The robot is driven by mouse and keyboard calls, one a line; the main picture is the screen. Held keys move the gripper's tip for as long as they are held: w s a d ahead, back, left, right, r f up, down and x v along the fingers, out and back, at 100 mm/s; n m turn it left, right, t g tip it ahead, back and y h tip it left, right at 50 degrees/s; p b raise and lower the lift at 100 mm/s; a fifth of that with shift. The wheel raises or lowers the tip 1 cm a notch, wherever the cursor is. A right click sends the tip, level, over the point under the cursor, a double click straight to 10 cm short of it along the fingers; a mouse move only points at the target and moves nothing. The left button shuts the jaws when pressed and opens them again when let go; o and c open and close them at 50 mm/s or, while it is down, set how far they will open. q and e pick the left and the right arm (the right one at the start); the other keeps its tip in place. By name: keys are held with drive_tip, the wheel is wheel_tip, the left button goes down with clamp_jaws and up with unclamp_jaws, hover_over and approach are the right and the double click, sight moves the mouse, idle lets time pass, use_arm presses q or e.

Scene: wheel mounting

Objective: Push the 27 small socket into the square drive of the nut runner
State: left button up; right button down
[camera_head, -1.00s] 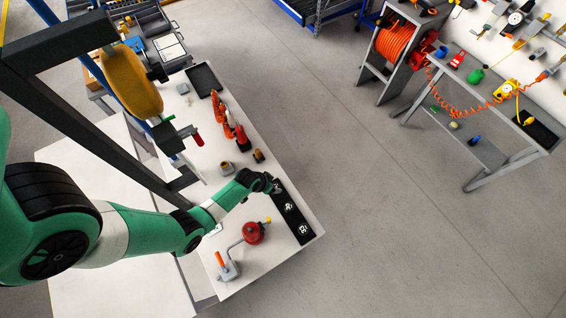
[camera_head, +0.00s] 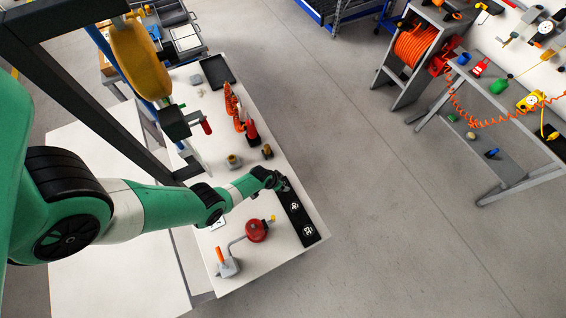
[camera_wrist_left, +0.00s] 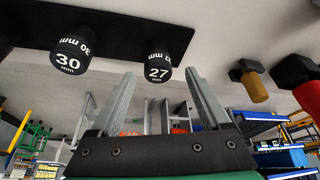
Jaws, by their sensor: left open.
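The 27 mm socket (camera_wrist_left: 158,68) is a black cylinder with white lettering, sitting on a long black tray (camera_wrist_left: 110,22). The 30 mm socket (camera_wrist_left: 70,56) stands beside it, to the left in the left wrist view. My left gripper (camera_wrist_left: 160,76) is open, with the 27 mm socket showing between its fingertips; contact cannot be told. In the head view my left gripper (camera_head: 281,184) is at the far end of the black tray (camera_head: 301,219). An orange-and-black tool (camera_head: 237,108), seemingly the nut runner, lies farther up the table; its square drive cannot be made out.
A brass-and-black part (camera_head: 267,152) and another small part (camera_head: 233,161) stand near the arm. A dark tray (camera_head: 217,71) lies at the back of the white table (camera_head: 255,265).

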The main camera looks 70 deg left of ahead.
use_arm(q)
drive_tip(key=b+x, duration=0.3)
drive_tip(key=x, duration=0.1)
drive_tip(key=shift+d+f, duration=0.15)
drive_tip(key=shift+d, duration=0.05)
drive_tip(key=shift+c, duration=0.2)
clamp_jaws()
